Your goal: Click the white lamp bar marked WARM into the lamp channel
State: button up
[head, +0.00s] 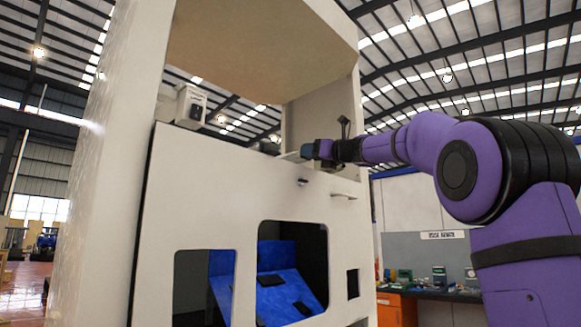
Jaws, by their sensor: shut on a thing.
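My purple arm reaches in from the right to a tall white dispenser cabinet (210,170). My gripper (307,151) is at the cabinet's upper opening, just above the top edge of the front panel. It is shut on a pale, thin piece (291,156), seen nearly end-on, which looks like the white lamp bar. The WARM marking cannot be read at this size. The lamp channel cannot be made out. Whether the bar touches the cabinet cannot be told.
A white box-shaped unit (191,106) sits at the opening's left. Small pegs (343,196) stick out of the front panel. Below are cut-outs, one showing a blue chute (285,292). A bench with parts (430,285) and an orange cabinet (391,310) stand at the right.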

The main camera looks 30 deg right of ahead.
jog(key=shift+r, duration=0.3)
jog(key=v, duration=0.4)
jog(key=r+v, duration=0.1)
jog(key=shift+s+d, duration=0.15)
jog(key=shift+s, duration=0.35)
dwell(0.4)
